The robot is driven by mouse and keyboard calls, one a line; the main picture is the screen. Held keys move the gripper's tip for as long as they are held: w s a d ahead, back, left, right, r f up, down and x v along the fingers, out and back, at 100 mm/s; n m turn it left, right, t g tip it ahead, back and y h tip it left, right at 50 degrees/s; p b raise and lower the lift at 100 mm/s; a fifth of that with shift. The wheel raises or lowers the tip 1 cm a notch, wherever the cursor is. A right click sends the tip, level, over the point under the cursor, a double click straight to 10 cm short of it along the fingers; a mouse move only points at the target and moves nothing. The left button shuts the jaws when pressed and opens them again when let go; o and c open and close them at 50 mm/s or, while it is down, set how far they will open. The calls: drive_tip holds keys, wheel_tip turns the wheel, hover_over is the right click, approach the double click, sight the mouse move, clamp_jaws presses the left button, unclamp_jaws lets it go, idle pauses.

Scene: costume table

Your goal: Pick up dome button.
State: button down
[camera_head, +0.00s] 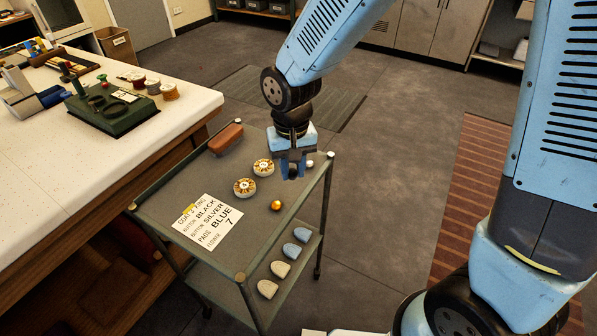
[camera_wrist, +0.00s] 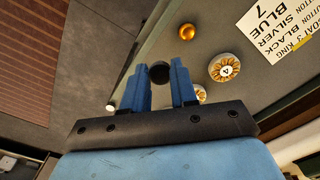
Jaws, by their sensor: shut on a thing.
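My gripper (camera_head: 293,170) points down over the far right part of the cart top. It is shut on a small round black dome button (camera_wrist: 159,72), which shows between the two blue fingertips in the wrist view. In the head view the fingers mostly cover it. I cannot tell whether it still touches the cart top. A gold dome button (camera_head: 276,205) lies apart, nearer on the cart; it also shows in the wrist view (camera_wrist: 187,31). A small pale button (camera_head: 309,163) sits just right of my fingers in the head view.
Two ornate round pieces (camera_head: 263,167) (camera_head: 244,187) lie left of my gripper. A reddish-brown block (camera_head: 226,138) is at the cart's far left edge. A printed card (camera_head: 208,222) lies in front. Blue and cream pads (camera_head: 279,269) lie on the lower shelf. A cluttered white table (camera_head: 60,155) stands left.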

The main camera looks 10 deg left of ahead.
drive_tip(key=s+d+r, duration=0.1)
drive_tip(key=s+r, duration=0.3)
drive_tip(key=s, duration=0.5)
